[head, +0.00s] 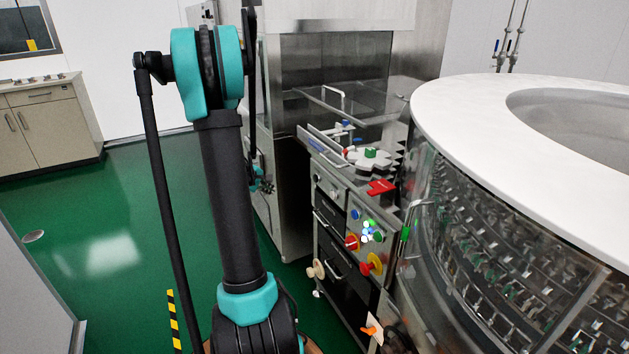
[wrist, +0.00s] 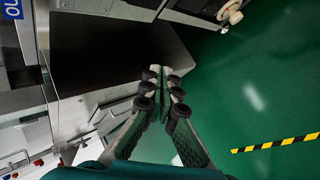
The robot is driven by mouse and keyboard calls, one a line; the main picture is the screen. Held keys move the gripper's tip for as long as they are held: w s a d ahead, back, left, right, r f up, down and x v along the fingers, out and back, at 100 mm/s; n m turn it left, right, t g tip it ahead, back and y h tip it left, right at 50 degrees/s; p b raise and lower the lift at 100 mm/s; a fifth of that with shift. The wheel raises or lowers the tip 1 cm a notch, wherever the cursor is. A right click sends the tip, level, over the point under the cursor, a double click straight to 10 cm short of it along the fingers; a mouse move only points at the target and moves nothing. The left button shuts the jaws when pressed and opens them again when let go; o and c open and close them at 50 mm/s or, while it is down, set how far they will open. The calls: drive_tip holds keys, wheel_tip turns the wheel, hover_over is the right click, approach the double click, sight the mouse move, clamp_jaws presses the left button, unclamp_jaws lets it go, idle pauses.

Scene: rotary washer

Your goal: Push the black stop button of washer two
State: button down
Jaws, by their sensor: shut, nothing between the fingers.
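A steel machine with a button panel (head: 363,236) stands right of centre in the head view. The panel carries blue, green and lit buttons, with red-and-yellow knobs (head: 371,264) beside them. I cannot make out a black stop button, or tell which washer this panel belongs to. My gripper (wrist: 165,86) shows in the wrist view with its dark-tipped fingers together and nothing between them. It points across a dark panel (wrist: 105,55) and the green floor.
A large round washer with a white top (head: 455,135) stands close at the right. Beige cabinets (head: 50,125) stand at the far left. The green floor (head: 120,220) left of my arm is open. Yellow-and-black tape (wrist: 275,143) marks the floor. A beige knob (wrist: 230,14) sticks out at the top.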

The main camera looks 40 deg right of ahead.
sight(315, 179)
drive_tip(key=d+f+g+h, duration=0.1)
drive_tip(key=d+f, duration=0.1)
drive_tip(key=d, duration=0.5)
drive_tip(key=shift+d+n, duration=0.35)
drive_tip(key=shift+n, duration=0.05)
drive_tip(key=shift+s+d, duration=0.1)
drive_tip(key=s+d, duration=0.2)
drive_tip(key=d, duration=0.6)
drive_tip(key=shift+s, duration=0.25)
drive_tip(key=shift+d, duration=0.2)
idle(0.7)
